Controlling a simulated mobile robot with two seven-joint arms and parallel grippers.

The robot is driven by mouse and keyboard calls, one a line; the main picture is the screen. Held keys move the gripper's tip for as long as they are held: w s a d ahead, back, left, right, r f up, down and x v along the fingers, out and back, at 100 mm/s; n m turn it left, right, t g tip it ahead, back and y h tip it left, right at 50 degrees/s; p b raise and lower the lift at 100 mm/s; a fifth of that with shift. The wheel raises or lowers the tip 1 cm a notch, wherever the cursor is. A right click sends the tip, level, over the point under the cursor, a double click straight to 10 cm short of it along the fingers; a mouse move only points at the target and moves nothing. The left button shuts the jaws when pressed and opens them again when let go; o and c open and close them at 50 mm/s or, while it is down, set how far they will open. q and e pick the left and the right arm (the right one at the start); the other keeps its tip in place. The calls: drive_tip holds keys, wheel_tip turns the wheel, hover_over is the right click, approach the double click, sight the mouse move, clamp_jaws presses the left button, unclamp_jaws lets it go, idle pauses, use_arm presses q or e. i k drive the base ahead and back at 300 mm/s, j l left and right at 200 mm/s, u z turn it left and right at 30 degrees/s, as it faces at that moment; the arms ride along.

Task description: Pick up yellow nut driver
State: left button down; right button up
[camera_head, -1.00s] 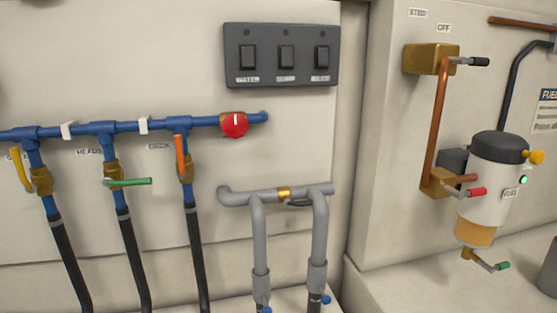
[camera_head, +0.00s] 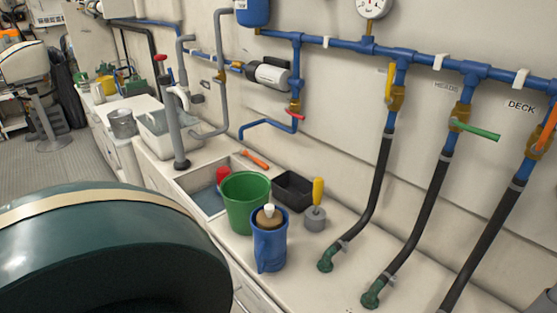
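A yellow handle (camera_head: 318,190) stands upright at a short grey cylinder (camera_head: 315,219) on the white counter, beside a black tray. It looks like the yellow nut driver, but its lower end is hidden, so I cannot be sure. Neither of my grippers is in view.
A blue jug (camera_head: 269,246), a green bucket (camera_head: 244,205) and a black tray (camera_head: 293,190) crowd the counter to the left. Dark hoses (camera_head: 375,190) hang at the right. A large dark green rounded object (camera_head: 110,255) fills the lower left.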

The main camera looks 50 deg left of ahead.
sight(318, 188)
drive_tip(key=i+u, duration=0.1)
drive_tip(key=u, duration=1.25)
drive_tip(key=k+j, duration=0.1)
drive_tip(key=k, duration=0.4)
drive_tip(key=i+j, duration=0.15)
drive_tip(key=j, duration=0.15)
drive_tip(key=i+j, duration=0.15)
drive_tip(key=j, duration=0.2)
drive_tip(key=i+j+z, duration=0.1)
drive_tip(key=i+j, duration=0.1)
drive_tip(key=j, duration=0.1)
